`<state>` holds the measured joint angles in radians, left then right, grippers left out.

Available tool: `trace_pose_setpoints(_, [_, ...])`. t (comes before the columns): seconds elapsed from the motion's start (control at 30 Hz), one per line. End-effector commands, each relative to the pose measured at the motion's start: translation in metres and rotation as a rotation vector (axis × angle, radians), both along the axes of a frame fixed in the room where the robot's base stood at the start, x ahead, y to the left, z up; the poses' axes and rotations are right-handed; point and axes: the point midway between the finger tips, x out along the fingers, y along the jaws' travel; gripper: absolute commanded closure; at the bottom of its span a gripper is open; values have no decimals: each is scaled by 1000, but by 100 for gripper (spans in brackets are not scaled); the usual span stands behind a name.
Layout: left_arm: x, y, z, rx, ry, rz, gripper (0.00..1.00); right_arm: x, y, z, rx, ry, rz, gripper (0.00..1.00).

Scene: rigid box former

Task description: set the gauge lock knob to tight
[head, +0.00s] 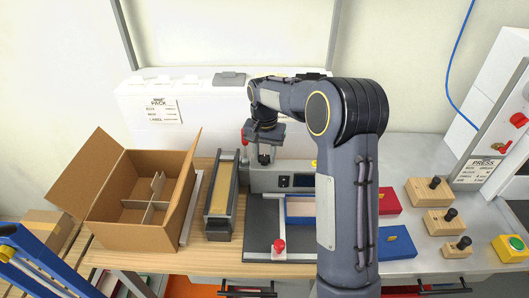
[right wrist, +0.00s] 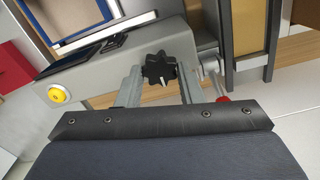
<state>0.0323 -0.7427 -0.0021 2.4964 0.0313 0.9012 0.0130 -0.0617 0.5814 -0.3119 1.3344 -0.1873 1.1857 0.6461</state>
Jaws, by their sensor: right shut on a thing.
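The gauge lock knob (right wrist: 159,69) is a black star-shaped knob with a short white mark, seen in the right wrist view at the grey machine housing (right wrist: 95,75). My right gripper (right wrist: 160,78) is shut on it, one grey finger on each side. In the head view my right gripper (head: 264,158) points down at the back of the machine, at the left end of the housing (head: 285,178). The gripper and arm mostly hide the knob there. Any tight or loose marking is too small to read. My left gripper is not in view.
An open carton with dividers (head: 140,237) stands left of a narrow tray (head: 222,200). A red-knobbed stop (head: 279,247) is at the front. Blue box (head: 396,243), red box (head: 389,202) and wooden blocks with black knobs (head: 444,222) lie right. A yellow button (right wrist: 57,95) is on the housing.

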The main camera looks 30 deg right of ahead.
Motion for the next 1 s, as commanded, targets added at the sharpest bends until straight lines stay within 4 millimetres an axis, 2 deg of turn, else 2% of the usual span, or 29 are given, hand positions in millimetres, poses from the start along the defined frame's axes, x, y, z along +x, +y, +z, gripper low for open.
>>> trace_pose_setpoints(0.47, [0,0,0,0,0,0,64,1,-1,2,-2,-6,-18,89])
trace_pose_setpoints(0.5, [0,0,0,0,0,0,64,1,-1,2,-2,-6,-18,65])
trace_pose_setpoints(0.67, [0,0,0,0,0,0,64,1,-1,1,-1,-4,-17,45])
trace_pose_setpoints(1.0, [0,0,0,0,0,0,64,1,0,5,-1,-4,-16,45])
